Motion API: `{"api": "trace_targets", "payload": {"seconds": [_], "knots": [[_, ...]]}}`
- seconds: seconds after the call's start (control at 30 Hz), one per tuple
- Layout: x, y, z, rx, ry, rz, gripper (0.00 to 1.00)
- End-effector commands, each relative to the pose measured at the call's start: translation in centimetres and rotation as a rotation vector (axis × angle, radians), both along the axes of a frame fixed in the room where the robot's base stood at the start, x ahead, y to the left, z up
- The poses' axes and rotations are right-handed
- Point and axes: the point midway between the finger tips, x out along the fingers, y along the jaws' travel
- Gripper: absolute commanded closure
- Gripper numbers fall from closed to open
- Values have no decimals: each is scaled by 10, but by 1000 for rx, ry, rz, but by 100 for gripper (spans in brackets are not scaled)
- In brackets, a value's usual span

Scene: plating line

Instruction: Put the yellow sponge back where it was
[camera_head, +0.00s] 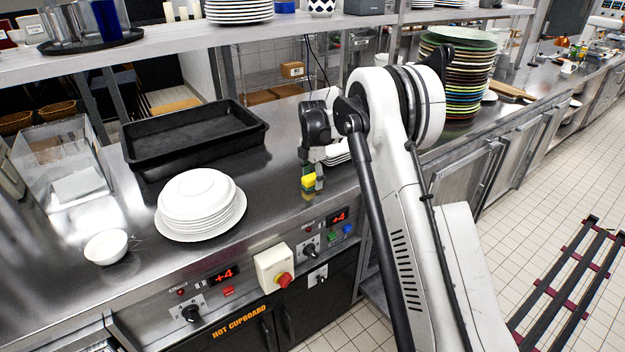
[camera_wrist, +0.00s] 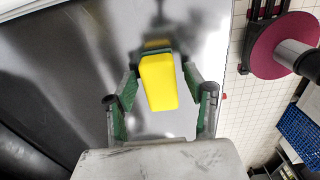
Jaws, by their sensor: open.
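The yellow sponge (camera_head: 308,182) is at the steel counter near its front edge, right of the white plate stack. In the wrist view the sponge (camera_wrist: 158,82) shows as a bright yellow block between the two green-padded fingers. My gripper (camera_wrist: 160,72) is open around it, with a visible gap on each side near the pads. In the head view my gripper (camera_head: 313,172) points down at the sponge and partly covers it. Whether the sponge's underside rests fully on the counter is hard to tell.
A stack of white plates (camera_head: 200,205), a white bowl (camera_head: 106,246) and a black tray (camera_head: 195,137) stand left of my gripper. A tall stack of coloured plates (camera_head: 470,75) is farther right. A shelf (camera_head: 250,32) runs above the counter.

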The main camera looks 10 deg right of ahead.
Motion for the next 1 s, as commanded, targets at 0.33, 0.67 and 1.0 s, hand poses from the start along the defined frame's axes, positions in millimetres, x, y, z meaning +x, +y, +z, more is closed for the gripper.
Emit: {"api": "trace_targets", "payload": {"seconds": [0.33,0.67,1.0], "knots": [[0,0,66,0,0,0,52],[0,0,112,0,0,0,52],[-29,0,157,3,-46,-143,52]]}}
